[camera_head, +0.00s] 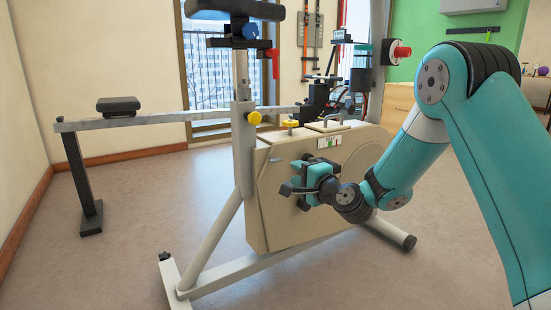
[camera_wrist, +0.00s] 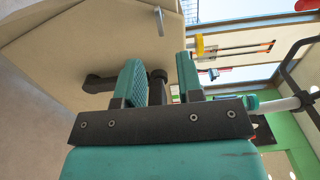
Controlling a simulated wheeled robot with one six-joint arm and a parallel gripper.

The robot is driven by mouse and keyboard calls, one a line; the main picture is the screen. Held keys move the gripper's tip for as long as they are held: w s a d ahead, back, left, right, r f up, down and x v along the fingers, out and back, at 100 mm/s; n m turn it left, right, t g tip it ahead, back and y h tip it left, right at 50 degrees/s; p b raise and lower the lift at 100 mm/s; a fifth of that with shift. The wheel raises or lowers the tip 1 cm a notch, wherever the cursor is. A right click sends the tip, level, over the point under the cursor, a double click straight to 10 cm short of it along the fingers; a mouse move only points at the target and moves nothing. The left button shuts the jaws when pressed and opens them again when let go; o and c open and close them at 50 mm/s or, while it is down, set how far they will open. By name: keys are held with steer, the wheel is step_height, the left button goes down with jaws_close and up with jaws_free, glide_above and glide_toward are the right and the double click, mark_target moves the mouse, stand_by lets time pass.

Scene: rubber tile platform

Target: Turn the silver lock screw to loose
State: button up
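A black crank-like part (camera_wrist: 98,83) is beside the left finger. A yellow knob (camera_head: 254,118) is on the bike's seat post, below the dark seat (camera_head: 235,10). A grey beam (camera_head: 160,118) extends left.

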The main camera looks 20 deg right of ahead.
mark_target(277, 161)
steer(key=b+x, duration=0.2)
steer(key=x, duration=0.9)
steer(key=shift+f, duration=0.15)
steer(key=shift+s, duration=0.1)
jaws_close()
